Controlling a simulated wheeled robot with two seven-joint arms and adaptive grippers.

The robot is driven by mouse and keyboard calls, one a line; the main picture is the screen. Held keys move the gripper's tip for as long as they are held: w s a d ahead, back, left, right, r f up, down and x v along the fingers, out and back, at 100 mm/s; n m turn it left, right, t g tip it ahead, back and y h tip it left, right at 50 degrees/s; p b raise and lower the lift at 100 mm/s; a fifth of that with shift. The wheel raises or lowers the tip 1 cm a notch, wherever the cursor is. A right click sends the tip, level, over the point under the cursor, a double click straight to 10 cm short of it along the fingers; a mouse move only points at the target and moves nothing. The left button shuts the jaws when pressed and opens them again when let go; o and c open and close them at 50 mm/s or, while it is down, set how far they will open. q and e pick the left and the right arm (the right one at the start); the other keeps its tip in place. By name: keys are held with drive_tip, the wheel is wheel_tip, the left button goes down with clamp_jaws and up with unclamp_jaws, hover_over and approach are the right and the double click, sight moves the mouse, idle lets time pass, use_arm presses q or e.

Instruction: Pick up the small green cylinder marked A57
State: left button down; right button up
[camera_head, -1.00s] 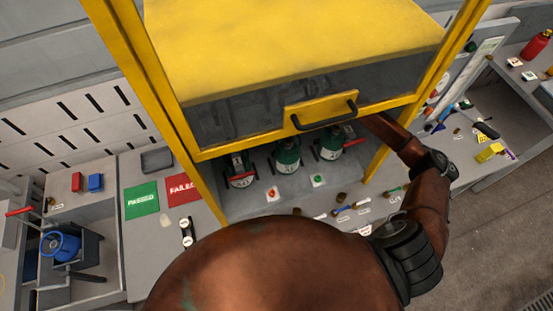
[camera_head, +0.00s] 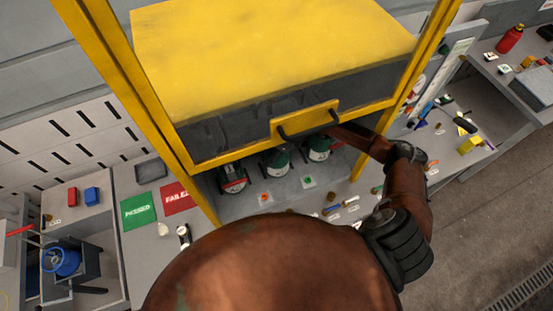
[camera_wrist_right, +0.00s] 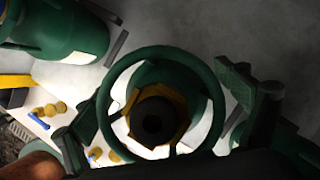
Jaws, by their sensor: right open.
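Three small green cylinders stand in a row on the grey shelf under the yellow-framed hood: a left one (camera_head: 232,182), a middle one (camera_head: 276,163) and a right one (camera_head: 319,152). I cannot read A57 on any of them. My right arm reaches under the hood from the right, and the hood's front edge and handle partly hide its end. In the right wrist view, my right gripper (camera_wrist_right: 163,88) is open, its fingers on either side of a green cylinder's ring collar and brass valve (camera_wrist_right: 155,118). Contact cannot be told. My left gripper is not in view.
The yellow hood (camera_head: 270,50) and its posts close in the shelf, with a dark handle (camera_head: 307,125) in front. Another green cylinder (camera_wrist_right: 60,30) is close by in the wrist view. Green PASSED (camera_head: 138,211) and red FAILED (camera_head: 177,197) mats lie to the left.

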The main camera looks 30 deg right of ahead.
drive_tip(key=shift+w+a+f, duration=0.15)
drive_tip(key=shift+f, duration=0.4)
drive_tip(key=shift+c, duration=0.7)
drive_tip(key=c, duration=1.9)
drive_tip(key=shift+w+r, duration=0.2)
drive_tip(key=shift+r, duration=0.05)
drive_tip(key=shift+c, duration=0.6)
